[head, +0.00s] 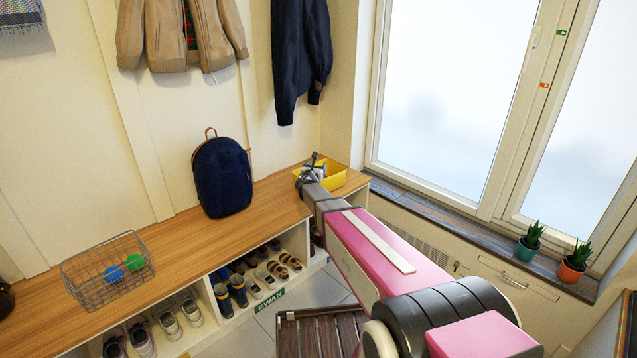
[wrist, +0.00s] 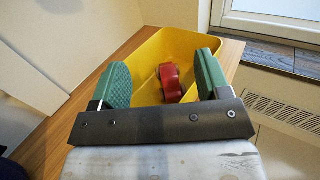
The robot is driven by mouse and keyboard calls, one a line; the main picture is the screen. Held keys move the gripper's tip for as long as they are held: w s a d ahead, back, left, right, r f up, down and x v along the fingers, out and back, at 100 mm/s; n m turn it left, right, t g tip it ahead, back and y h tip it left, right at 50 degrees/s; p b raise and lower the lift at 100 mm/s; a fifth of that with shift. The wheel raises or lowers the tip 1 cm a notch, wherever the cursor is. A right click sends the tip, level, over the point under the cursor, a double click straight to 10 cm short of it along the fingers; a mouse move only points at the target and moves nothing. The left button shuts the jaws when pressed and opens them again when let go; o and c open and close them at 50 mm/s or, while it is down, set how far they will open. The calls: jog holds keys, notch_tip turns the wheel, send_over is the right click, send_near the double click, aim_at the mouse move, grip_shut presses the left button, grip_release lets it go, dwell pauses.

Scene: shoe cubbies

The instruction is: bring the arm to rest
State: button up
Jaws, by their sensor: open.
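My gripper (wrist: 160,78) is open, with its two green finger pads spread apart above a yellow bin. In the head view my gripper (head: 314,162) is at the far end of my outstretched pink arm, at the bin's near left side. The yellow bin (head: 334,180) stands on the right end of the wooden bench. In the wrist view the bin (wrist: 205,43) holds a red toy (wrist: 171,80), seen between the two pads and apart from them. The near part of the bin is hidden by my gripper.
The bench (head: 172,245) carries a dark blue backpack (head: 222,178) and a wire basket (head: 106,272) with a blue and a green ball. Shoes fill the cubbies below. A slatted wooden piece (head: 315,330) stands on the floor. Potted plants (head: 528,244) line the window sill.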

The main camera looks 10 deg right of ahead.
jog(key=s+d+f+m+g+h, duration=0.1)
jog(key=s+d+m+g, duration=0.25)
jog(key=s+m, duration=0.4)
jog(key=s+d+f+m+g+h, duration=0.1)
jog(key=s+d+f+m+g, duration=0.2)
jog(key=s+m, duration=0.4)
jog(key=s+d+m+g, duration=0.4)
jog(key=s+d+m, duration=0.1)
jog(key=s, duration=0.4)
jog(key=s+a+m+g+y, duration=0.2)
jog(key=s+m, duration=0.2)
jog(key=s, duration=0.3)
jog(key=s+a+f+m+g+y, duration=0.1)
jog(key=s+a+m+g+y, duration=0.1)
jog(key=s, duration=0.5)
jog(key=s+a+f+m+g+y, duration=0.1)
jog(key=s+a+m+g+y, duration=0.1)
jog(key=s+m+y, duration=0.2)
jog(key=s+m, duration=0.2)
jog(key=s, duration=0.1)
jog(key=shift+s+a+f, duration=0.15)
jog(key=shift+s+a, duration=0.05)
jog(key=shift+a, duration=0.15)
